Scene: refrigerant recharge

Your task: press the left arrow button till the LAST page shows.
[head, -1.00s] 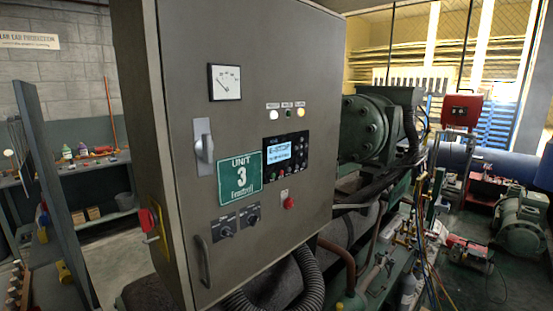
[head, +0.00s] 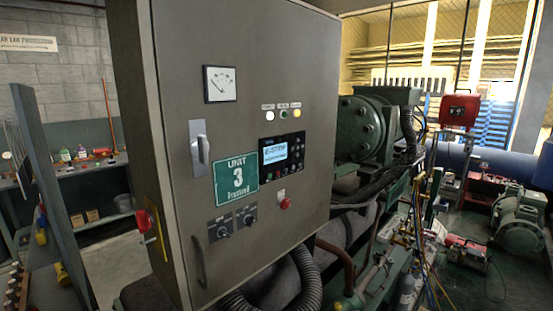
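The control panel (head: 282,158) is a small black unit on the front of a tall grey cabinet (head: 262,70). Its lit blue-white display (head: 276,154) shows text too small to read surely; the top line looks like "E-STOP". Small buttons sit beside and below the display; the left arrow button cannot be made out among them. Neither of my grippers shows in the head view.
Green machinery (head: 365,127) and hoses stand to the right.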

